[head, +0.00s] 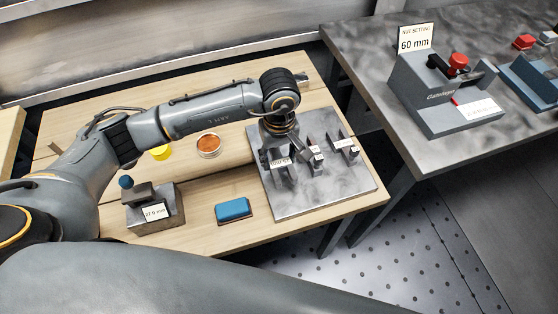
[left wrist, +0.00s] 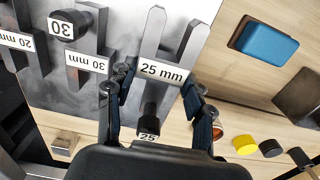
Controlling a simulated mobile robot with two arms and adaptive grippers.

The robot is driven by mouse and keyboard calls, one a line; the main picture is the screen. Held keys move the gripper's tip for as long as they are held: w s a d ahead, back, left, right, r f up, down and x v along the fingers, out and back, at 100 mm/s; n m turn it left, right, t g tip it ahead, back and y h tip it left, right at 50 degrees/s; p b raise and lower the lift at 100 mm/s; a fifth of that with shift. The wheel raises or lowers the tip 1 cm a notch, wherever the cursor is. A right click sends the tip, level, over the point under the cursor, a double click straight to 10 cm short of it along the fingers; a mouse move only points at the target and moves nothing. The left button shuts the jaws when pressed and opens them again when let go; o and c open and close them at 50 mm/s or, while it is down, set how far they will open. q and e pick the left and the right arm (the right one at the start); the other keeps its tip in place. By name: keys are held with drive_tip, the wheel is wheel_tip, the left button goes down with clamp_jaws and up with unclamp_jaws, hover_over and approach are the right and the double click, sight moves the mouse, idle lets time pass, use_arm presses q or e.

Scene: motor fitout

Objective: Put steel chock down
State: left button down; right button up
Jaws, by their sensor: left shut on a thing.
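The forked steel chock (left wrist: 152,42) with a white "25 mm" label and a dark knob marked 25 is between the fingers of my left gripper (left wrist: 158,95) in the left wrist view. The fingers are shut on it. In the head view the left gripper (head: 281,146) is over the left part of the grey steel plate (head: 300,204), with the chock's label showing below it. I cannot tell whether the chock touches the plate. My right gripper is out of view.
Two similar labelled chocks (head: 315,156) (head: 346,147) stand on the plate to the right. A blue block (head: 233,209), a block labelled 27.0 mm (head: 156,212) and an orange-filled dish (head: 208,146) are on the wooden table. A grey gauge (head: 425,92) stands on the far-right bench.

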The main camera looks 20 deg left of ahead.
sight(279, 159)
use_arm(q)
wheel_tip(279, 159, down, 2)
drive_tip(key=shift+f+p, duration=0.1)
drive_tip(key=shift+p, duration=0.5)
drive_tip(key=shift+f, duration=0.35)
drive_tip(key=shift+f, duration=0.1)
drive_tip(key=c, duration=1)
unclamp_jaws()
drive_tip(key=shift+f+b, duration=0.1)
drive_tip(key=shift+b, duration=0.2)
drive_tip(key=o, duration=0.5)
